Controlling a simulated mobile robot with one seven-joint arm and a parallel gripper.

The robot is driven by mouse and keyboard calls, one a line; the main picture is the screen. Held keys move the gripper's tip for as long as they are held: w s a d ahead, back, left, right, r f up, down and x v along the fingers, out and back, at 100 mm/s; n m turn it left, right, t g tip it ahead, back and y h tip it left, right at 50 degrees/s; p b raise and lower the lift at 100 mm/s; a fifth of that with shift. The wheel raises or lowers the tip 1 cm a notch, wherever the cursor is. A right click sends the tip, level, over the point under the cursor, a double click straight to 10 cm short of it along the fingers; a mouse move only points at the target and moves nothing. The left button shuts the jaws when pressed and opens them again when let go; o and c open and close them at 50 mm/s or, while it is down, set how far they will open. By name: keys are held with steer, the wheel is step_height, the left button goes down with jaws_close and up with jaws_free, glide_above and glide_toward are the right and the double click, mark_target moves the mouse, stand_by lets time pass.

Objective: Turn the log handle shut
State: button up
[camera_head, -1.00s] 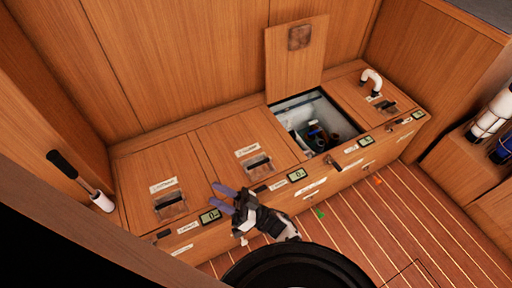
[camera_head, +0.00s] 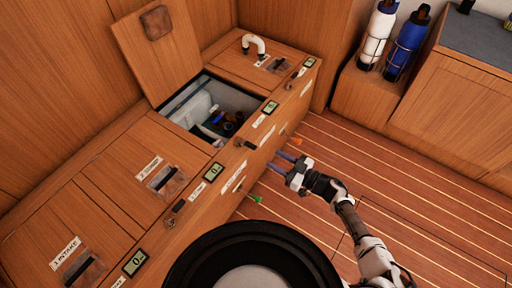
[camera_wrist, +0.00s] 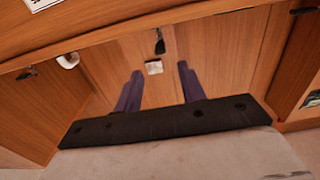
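Short dark levers sit along the front edge of the wooden bench: one beside the second display (camera_head: 178,206), one in front of the open hatch (camera_head: 246,143), one at the far end (camera_head: 295,74). I cannot read which is the log handle. My gripper (camera_head: 281,162) is open and empty, in front of the bench face near the far end, apart from the levers. In the wrist view its two purple fingers (camera_wrist: 159,88) stand apart with nothing between them. Beyond them is a small dark handle (camera_wrist: 160,43) above a white tag (camera_wrist: 154,67).
A hatch lid (camera_head: 158,55) stands up beside an open compartment (camera_head: 205,84) holding bottles. A white bent pipe (camera_head: 254,43) rises from the far lid. Green (camera_head: 256,198) and orange (camera_head: 296,141) pieces show by the bench front. White (camera_head: 378,35) and blue (camera_head: 405,45) bottles stand right. The floor is clear.

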mark_target(256, 148)
steer(key=x, duration=0.9)
steer(key=shift+a, duration=0.1)
jaws_close()
